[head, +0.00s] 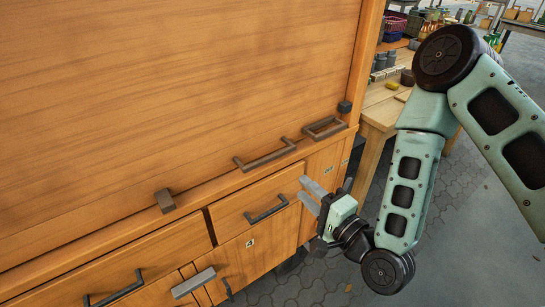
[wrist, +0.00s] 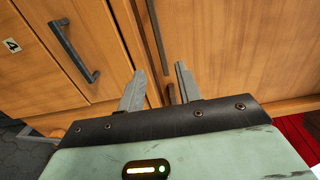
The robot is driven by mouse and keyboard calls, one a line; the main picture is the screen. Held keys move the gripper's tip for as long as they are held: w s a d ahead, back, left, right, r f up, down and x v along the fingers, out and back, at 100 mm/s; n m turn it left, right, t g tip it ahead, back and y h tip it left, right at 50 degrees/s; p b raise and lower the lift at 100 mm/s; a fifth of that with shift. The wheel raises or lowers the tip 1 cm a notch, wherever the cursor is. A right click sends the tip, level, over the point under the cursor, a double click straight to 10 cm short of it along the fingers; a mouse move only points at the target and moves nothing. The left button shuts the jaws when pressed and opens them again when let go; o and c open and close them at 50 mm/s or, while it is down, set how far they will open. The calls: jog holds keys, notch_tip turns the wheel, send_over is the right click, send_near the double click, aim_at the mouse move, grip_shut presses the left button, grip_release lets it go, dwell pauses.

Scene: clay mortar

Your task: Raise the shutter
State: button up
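The shutter (head: 150,90) is a large wooden panel filling the upper left of the head view. Its lower edge is at the cabinet ledge, so it looks lowered. A dark bar handle (head: 265,156) sits at its lower edge, and a second dark handle (head: 325,128) is further right near the corner. My gripper (head: 302,187) is below and right of the first handle, in front of the cabinet beside the right drawer. In the wrist view, my gripper (wrist: 158,70) has its fingers apart, with nothing clearly held. Whether the fingers touch the cabinet is unclear.
Drawers with bar handles (head: 267,209) lie below the ledge. A dark block (head: 165,201) sits near the shutter's lower edge, another (head: 345,107) at the right post. A workbench (head: 385,110) with small items stands behind at right. Paved floor (head: 300,285) is open in front.

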aim_at(272, 159)
jog(key=b+x, duration=1.3)
jog(key=x, duration=0.3)
jog(key=shift+a, duration=0.1)
grip_shut()
